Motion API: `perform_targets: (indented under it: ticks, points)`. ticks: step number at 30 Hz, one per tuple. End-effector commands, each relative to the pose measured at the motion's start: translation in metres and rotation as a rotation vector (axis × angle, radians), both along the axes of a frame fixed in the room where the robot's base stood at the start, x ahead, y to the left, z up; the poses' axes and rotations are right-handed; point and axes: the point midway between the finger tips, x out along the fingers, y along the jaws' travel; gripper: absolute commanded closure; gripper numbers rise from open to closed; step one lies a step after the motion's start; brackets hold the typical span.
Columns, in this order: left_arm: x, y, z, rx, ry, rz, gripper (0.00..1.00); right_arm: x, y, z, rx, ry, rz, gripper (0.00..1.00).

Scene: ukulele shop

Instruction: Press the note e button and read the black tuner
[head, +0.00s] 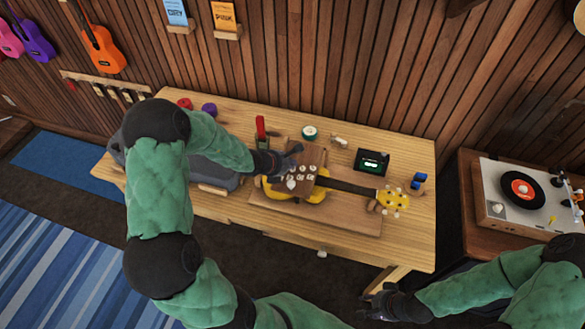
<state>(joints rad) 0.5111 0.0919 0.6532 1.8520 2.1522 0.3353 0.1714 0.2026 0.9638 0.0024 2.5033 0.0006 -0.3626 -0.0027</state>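The black tuner (371,162) stands at the back of the wooden table, right of centre, with a small lit green display too small to read. A brown block with several pale buttons (306,173) sits by the yellow ukulele (318,190); the button letters are too small to tell apart. My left gripper (296,160) is just left of the buttons, low over the ukulele's body end; whether it touches a button I cannot tell. Its fingers are dark and small. My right gripper (372,301) is in front of the table, away from these things, its opening unclear.
The ukulele lies on a wooden board (275,212), neck to the right. A red-handled tool (261,128), a green-and-white roll (309,132) and a blue item (419,181) stand nearby. A record player (525,195) is at the right. A grey case lies partly behind my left arm.

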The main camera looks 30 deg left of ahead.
Motion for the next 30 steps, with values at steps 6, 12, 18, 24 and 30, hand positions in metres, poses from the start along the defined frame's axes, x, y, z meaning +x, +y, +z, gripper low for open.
perform_targets:
  ticks: [6,12,18,24,30]
  points:
    - [0.000,0.000,0.000,0.000,0.000,0.000,1.00,0.000,0.000,0.000,0.000,0.000,0.000,0.60]
    - [0.000,0.000,-0.005,0.001,0.000,-0.001,1.00,0.000,0.000,-0.006,0.000,0.000,0.000,0.60]
    - [0.000,0.000,-0.009,0.000,0.000,0.000,1.00,0.000,0.000,-0.012,0.000,0.000,0.000,0.60]
    - [0.000,0.000,-0.008,0.000,0.000,0.000,1.00,0.000,0.000,-0.012,0.000,0.000,0.000,0.60]
    - [0.000,0.000,-0.008,0.000,0.000,0.000,1.00,0.000,0.000,-0.012,0.000,0.000,0.000,0.60]
